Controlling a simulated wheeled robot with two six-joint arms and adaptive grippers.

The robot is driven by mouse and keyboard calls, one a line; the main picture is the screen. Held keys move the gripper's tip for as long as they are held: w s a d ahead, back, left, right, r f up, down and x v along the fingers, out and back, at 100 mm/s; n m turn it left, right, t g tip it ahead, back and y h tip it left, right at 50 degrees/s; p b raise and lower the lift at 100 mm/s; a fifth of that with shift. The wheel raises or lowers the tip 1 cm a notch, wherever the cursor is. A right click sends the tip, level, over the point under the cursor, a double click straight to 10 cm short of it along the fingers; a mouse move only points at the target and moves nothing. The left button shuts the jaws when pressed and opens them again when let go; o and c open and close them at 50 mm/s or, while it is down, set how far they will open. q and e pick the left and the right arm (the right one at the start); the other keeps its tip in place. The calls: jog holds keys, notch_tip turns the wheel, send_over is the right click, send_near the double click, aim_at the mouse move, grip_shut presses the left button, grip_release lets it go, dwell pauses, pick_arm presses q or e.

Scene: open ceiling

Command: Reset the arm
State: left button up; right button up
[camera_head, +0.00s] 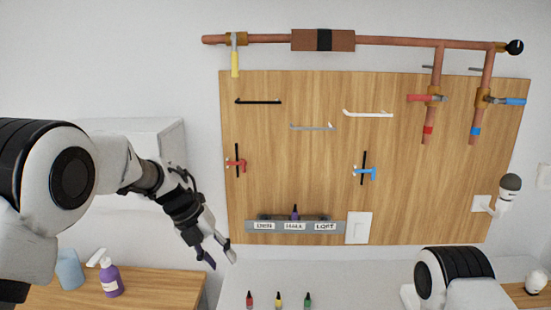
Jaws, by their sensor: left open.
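My left arm comes in from the left edge, and its gripper (221,254) points down and to the right. The two fingers are apart with nothing between them. The gripper hangs in front of the wall, just left of the wooden board (300,190). Part of my right arm shows at the lower right; its gripper is out of the picture.
A purple bottle (111,281) and a blue container (69,270) stand on a wooden counter (165,287). Red (249,300), yellow (279,300) and green (308,300) small bottles stand at the bottom. A copper pipe (390,41) runs above the board.

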pick_arm(q)
jog(key=s+d+f+n+h+b, duration=0.15)
jog(key=s+f+n, duration=0.45)
jog(key=f, duration=0.6)
jog(key=s+d+f+n+h+b, duration=0.1)
jog(key=s+f+n+h+b, duration=0.15)
jog(key=s+f+n, duration=0.65)
jog(key=s+d+f+n+h+b, duration=0.1)
jog(key=s+f+n+b, duration=0.15)
jog(key=f, duration=1.15)
jog(key=s+a+f+n+t+y, duration=0.1)
jog(key=s+a+f+n+y, duration=0.4)
jog(key=s+f+n, duration=0.4)
jog(key=s+a+r+n+g+y, duration=0.1)
jog(key=s+a+n+y, duration=0.4)
jog(key=s+a+n, duration=0.4)
jog(key=shift+s+a+g+b, duration=0.3)
jog(key=shift+s+a+g, duration=0.1)
jog(key=shift+s+a, duration=0.7)
pick_arm(e)
notch_tip(320, 180, down, 8)
